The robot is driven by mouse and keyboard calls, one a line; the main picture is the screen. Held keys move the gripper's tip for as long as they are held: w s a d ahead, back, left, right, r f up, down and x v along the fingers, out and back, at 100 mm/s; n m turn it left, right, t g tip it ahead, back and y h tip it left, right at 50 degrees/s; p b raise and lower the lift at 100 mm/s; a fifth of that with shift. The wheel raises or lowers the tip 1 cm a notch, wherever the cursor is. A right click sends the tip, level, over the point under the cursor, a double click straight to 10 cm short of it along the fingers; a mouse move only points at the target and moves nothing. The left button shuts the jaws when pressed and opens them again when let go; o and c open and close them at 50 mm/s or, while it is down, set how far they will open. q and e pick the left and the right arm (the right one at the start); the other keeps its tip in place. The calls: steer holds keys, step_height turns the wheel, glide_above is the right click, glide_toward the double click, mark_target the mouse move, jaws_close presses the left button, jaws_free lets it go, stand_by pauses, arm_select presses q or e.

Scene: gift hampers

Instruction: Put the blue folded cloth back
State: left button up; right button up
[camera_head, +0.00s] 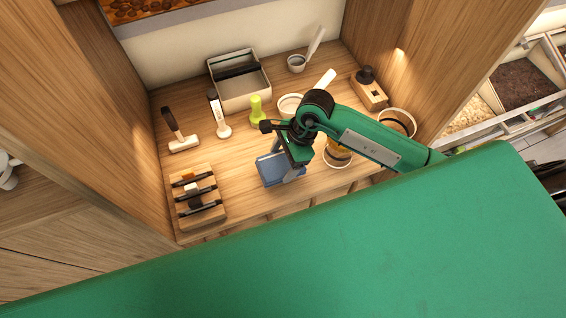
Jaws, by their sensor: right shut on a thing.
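The blue folded cloth (270,171) is near the front of the wooden shelf, left of centre from the amber-topped container. My right gripper (290,170) reaches in from the right on its green arm and is shut on the cloth's right side. The gripper hides part of the cloth. I cannot tell whether the cloth rests on the shelf or is slightly lifted. My left gripper is not in view.
Left are a wooden rack (205,213) and a mallet (183,144). Behind stand a grey bin (243,96), a white-headed tool (222,130) and a lime tool (257,108). A round container (338,158) is close right of the gripper. Shelf between rack and cloth is clear.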

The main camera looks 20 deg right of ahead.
mark_target(286, 162)
step_height(286, 162, down, 3)
steer(key=shift+r, duration=0.2)
steer(key=shift+f, duration=0.3)
steer(key=shift+f, duration=0.1)
steer(key=o, duration=0.9)
